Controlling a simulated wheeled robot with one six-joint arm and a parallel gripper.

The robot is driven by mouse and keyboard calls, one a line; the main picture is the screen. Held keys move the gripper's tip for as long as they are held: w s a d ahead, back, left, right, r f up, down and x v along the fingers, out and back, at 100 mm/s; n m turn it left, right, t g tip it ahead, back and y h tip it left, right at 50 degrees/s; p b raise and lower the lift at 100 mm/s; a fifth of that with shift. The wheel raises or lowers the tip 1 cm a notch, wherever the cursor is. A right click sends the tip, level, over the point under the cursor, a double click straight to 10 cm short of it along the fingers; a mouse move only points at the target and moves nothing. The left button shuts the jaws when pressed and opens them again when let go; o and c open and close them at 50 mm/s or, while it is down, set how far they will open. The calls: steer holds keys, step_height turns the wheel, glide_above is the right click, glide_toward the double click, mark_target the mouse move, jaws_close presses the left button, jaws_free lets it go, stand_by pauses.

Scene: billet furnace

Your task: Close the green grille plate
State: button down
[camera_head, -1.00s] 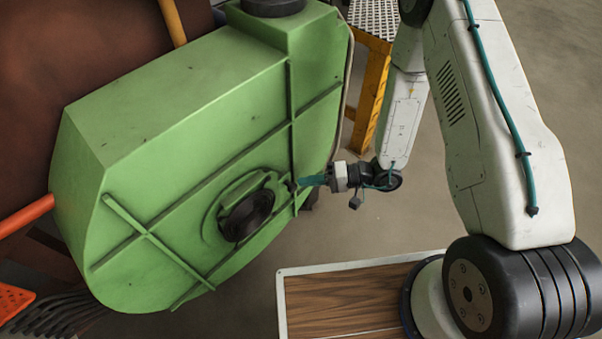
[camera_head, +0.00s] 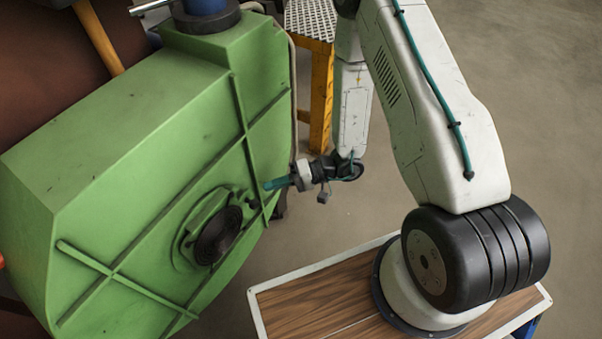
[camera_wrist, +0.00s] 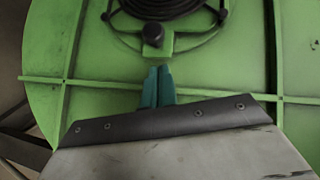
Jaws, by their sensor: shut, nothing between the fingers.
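The green grille plate (camera_head: 187,238) is a green ring around a dark round grille (camera_head: 218,236), on the front face of the large green housing. A small black knob (camera_head: 253,204) sits at its right edge. Whether the plate lies fully flush I cannot tell. My gripper (camera_head: 267,185) has teal fingers, shut and empty, just to the upper right of the knob. In the wrist view my gripper (camera_wrist: 156,72) points at the green face below the tab, apart from the knob.
The green housing (camera_head: 110,130) has raised ribs across its face. A yellow step stand (camera_head: 321,85) with a metal tread is behind my arm. A wood-topped platform (camera_head: 310,295) lies under my arm's base. Open floor (camera_head: 550,110) is on the right.

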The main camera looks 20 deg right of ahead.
steer(key=w+v, duration=0.1)
steer(key=v, duration=0.9)
steer(key=shift+s+d, duration=0.25)
steer(key=shift+d, duration=0.25)
steer(key=s+d+r+h, duration=0.2)
steer(key=s+r+h, duration=0.3)
steer(key=r, duration=0.7)
steer(key=s+d+r+h, duration=0.2)
steer(key=s+r+h, duration=0.3)
steer(key=r, duration=0.7)
steer(key=s+d+r+h, duration=0.2)
steer(key=s+r+h, duration=0.3)
steer(key=s+r, duration=0.3)
step_height(320, 180, up, 4)
steer(key=shift+s+r+m+g+h, duration=0.1)
steer(key=shift+s+m+g+h, duration=0.1)
steer(key=shift+m+g+h, duration=0.2)
steer(key=shift+a, duration=0.15)
